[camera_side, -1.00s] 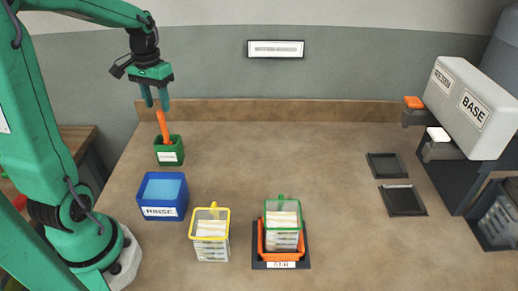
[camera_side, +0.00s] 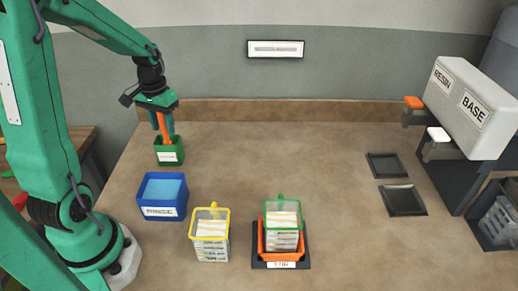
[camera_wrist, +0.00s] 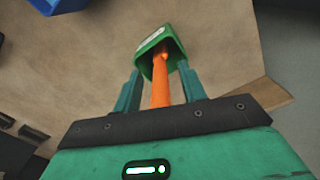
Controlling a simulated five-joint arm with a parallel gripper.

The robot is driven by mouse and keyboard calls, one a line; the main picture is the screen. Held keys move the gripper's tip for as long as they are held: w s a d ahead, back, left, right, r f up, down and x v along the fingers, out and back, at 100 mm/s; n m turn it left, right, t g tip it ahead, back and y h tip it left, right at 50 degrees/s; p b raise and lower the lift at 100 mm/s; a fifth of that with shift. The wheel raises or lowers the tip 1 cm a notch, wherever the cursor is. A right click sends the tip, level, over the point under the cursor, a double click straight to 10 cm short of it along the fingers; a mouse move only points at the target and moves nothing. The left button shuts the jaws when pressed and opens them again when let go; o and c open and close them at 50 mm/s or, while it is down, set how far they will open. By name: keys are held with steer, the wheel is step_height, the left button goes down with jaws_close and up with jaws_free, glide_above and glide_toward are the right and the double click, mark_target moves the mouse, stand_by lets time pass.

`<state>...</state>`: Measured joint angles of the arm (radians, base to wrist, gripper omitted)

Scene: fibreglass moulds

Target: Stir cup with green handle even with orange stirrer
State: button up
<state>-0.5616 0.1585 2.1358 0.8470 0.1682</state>
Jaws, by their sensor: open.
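The orange stirrer (camera_side: 167,128) stands upright in a small green holder (camera_side: 169,152) at the back left. My gripper (camera_side: 162,129) is open, with its fingers lowered around the stirrer's upper part. In the wrist view the stirrer (camera_wrist: 160,85) runs between the two spread fingers of my gripper (camera_wrist: 159,80), toward the green holder (camera_wrist: 178,50). The cup with the green handle (camera_side: 283,229) sits in an orange cradle (camera_side: 261,240) on a dark labelled pad at the front middle. Its contents look pale.
A blue rinse tub (camera_side: 162,211) and a yellow-handled cup (camera_side: 209,245) stand left of the cradle. The resin and base dispenser (camera_side: 468,105) is at right, with two dark pads (camera_side: 404,201) before it. The middle of the bench is clear.

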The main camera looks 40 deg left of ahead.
jaws_close()
steer(key=shift+r, duration=0.15)
steer(key=shift+r, duration=5.4)
